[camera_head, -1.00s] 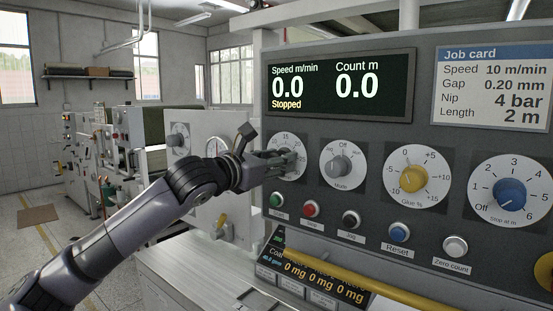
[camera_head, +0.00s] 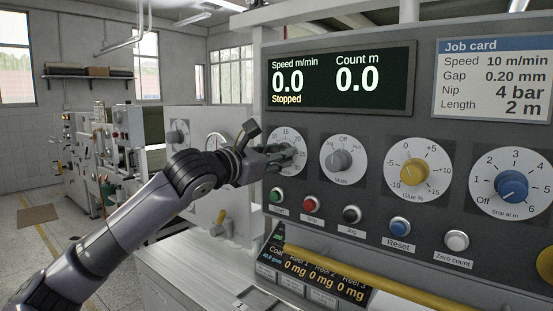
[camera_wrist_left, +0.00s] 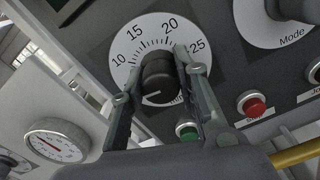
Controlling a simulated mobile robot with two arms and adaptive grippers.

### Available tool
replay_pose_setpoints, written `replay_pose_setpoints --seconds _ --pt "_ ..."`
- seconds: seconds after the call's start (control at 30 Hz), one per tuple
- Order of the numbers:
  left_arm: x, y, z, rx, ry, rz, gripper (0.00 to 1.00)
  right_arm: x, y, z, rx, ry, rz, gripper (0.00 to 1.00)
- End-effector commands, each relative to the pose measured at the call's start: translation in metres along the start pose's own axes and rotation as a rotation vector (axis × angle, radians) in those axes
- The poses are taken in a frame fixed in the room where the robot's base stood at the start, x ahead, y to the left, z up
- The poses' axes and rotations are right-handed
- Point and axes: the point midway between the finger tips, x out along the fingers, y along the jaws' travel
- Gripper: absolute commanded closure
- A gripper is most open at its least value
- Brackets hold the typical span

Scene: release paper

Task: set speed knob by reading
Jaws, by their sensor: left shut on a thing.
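The speed knob (camera_wrist_left: 158,78) is black on a white dial (camera_wrist_left: 128,50) marked 10, 15, 20, 25 in the left wrist view. A pale pointer line on the knob shows towards the lower left, away from the numbers I can read. My left gripper (camera_wrist_left: 160,72) has its fingers on both sides of the knob and is shut on it. In the head view my left gripper (camera_head: 282,156) covers much of the dial (camera_head: 294,142). The display (camera_head: 338,82) reads speed 0.0 m/min, Stopped, count 0.0 m. The job card (camera_head: 492,78) lists speed 10 m/min. My right gripper is not in view.
The mode knob (camera_head: 339,160), yellow glue knob (camera_head: 413,172) and blue stop knob (camera_head: 511,185) line up to the right. Green (camera_head: 276,196), red (camera_head: 312,204) and black (camera_head: 352,214) buttons sit just below. A yellow rail (camera_head: 370,284) runs beneath the panel.

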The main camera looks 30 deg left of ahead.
Motion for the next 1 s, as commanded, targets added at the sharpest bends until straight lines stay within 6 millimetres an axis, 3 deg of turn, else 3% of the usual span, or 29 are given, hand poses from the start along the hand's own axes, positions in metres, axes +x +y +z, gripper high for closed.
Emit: replay_pose_setpoints --seconds 0.4,1.0 --pt "0.000 -0.001 -0.002 0.341 -0.001 0.001 0.99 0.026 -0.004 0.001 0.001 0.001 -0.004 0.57" --pt "0.000 -0.002 -0.001 0.625 0.000 0.000 0.99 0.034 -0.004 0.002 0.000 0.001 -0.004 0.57"
